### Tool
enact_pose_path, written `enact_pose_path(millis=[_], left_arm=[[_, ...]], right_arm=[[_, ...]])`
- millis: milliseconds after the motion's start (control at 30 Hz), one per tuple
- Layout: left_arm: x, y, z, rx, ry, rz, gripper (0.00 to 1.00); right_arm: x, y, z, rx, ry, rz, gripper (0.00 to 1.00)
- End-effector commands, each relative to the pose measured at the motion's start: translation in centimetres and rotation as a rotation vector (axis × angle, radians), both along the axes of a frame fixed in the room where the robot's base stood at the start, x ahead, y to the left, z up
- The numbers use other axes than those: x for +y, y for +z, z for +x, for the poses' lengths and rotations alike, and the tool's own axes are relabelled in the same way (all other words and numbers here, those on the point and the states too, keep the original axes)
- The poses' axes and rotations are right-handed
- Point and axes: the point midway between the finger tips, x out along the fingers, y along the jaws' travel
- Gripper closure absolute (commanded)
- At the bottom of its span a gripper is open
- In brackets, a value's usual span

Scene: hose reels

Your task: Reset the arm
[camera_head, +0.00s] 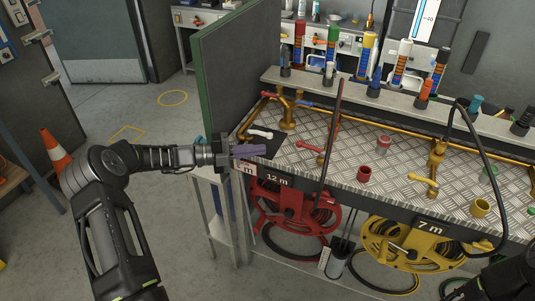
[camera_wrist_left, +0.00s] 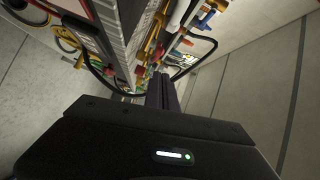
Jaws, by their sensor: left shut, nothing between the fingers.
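My left arm comes in from the left in the head view, stretched out toward the left end of the workbench. My left gripper (camera_head: 262,149) is shut and empty, its fingers pointing right near the bench's left front corner. In the left wrist view the closed fingers (camera_wrist_left: 163,88) show as one dark bar, with nothing between them. A dark part of my other arm shows at the bottom right of the head view; its gripper is not visible.
The workbench (camera_head: 335,176) has a metal tread top with valves, cups and brass pipes. A red hose reel (camera_head: 291,212) and a yellow hose reel (camera_head: 408,243) hang below. A green-edged panel (camera_head: 203,95) stands at its left end. An orange cone (camera_head: 54,150) stands left.

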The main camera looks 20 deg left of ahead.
Motion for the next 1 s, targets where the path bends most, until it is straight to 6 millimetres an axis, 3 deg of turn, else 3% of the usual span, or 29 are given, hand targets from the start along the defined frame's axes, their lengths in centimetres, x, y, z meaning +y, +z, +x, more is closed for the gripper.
enact_pose_path(millis=[467,633,767,867,1000], left_arm=[[0.0,0.0,0.0,0.000,-0.001,0.000,1.00],[-1.1,-1.1,-0.2,-0.009,-0.018,0.040,1.00],[-4.3,-4.4,-1.0,-0.047,-0.077,0.170,1.00],[-8.1,-8.7,-2.7,-0.114,-0.175,0.343,1.00],[-14.3,-16.1,-7.7,-0.311,-0.431,0.660,1.00]], right_arm=[[0.0,0.0,0.0,-0.001,0.000,0.000,0.53],[0.0,0.0,0.0,-0.001,0.000,0.000,0.53],[0.0,0.0,0.0,-0.001,0.000,0.000,0.53],[0.0,0.0,0.0,0.000,0.000,0.000,0.53],[0.0,0.0,0.0,0.000,0.000,0.000,0.53]])
